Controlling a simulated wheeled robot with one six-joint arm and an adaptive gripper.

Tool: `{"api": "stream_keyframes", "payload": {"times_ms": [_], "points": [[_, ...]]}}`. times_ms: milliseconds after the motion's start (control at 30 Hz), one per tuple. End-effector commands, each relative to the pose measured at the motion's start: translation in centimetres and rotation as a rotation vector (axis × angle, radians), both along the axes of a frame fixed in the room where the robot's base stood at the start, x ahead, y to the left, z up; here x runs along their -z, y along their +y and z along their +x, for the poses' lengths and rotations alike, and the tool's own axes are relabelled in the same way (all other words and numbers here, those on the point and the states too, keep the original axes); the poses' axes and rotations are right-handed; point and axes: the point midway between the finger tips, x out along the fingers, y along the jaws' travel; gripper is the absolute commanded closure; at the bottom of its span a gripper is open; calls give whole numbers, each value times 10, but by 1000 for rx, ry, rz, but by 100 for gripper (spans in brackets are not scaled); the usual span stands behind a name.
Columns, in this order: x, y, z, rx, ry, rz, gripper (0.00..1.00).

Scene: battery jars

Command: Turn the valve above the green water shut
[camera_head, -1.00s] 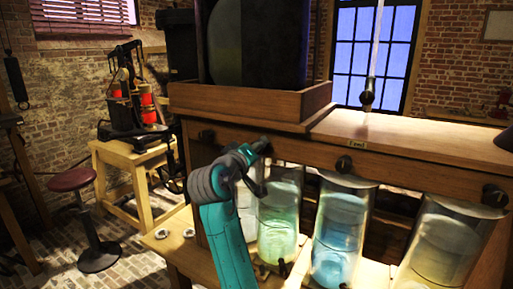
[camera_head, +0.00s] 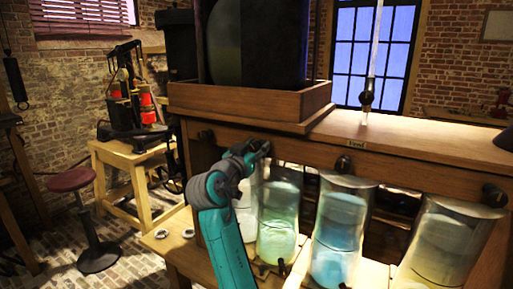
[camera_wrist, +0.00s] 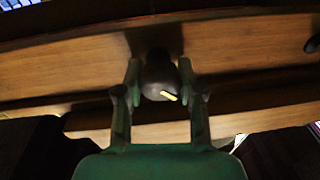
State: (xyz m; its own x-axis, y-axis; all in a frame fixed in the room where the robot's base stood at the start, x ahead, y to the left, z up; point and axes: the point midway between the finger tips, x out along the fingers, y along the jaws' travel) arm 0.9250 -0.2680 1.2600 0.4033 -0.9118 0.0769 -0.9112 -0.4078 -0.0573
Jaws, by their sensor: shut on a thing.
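The glass jar of green water (camera_head: 278,222) stands under the front rail of the wooden bench. The dark valve knob (camera_wrist: 160,72) above it is on the rail, with a small yellow mark low on its face. My gripper (camera_wrist: 160,88) has one finger on each side of the knob and is shut on it. In the head view, my gripper (camera_head: 262,150) is at the rail just above the green jar, and my wrist hides much of the knob there.
A jar of blue water (camera_head: 340,235) stands to the right, with another dark valve (camera_head: 342,164) above it. A further jar (camera_head: 445,245) and valve (camera_head: 494,195) are at the far right. A valve (camera_head: 205,136) is to the left. A red stool (camera_head: 72,180) stands far left.

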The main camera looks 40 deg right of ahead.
Motion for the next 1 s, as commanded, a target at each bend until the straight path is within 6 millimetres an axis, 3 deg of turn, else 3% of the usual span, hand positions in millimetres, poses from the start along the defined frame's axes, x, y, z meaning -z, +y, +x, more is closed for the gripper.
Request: {"api": "stream_keyframes", "payload": {"times_ms": [600, 1000], "points": [[2, 0, 0, -2, -509, 187, 97], [2, 0, -1, -1, -675, 247, 97]]}}
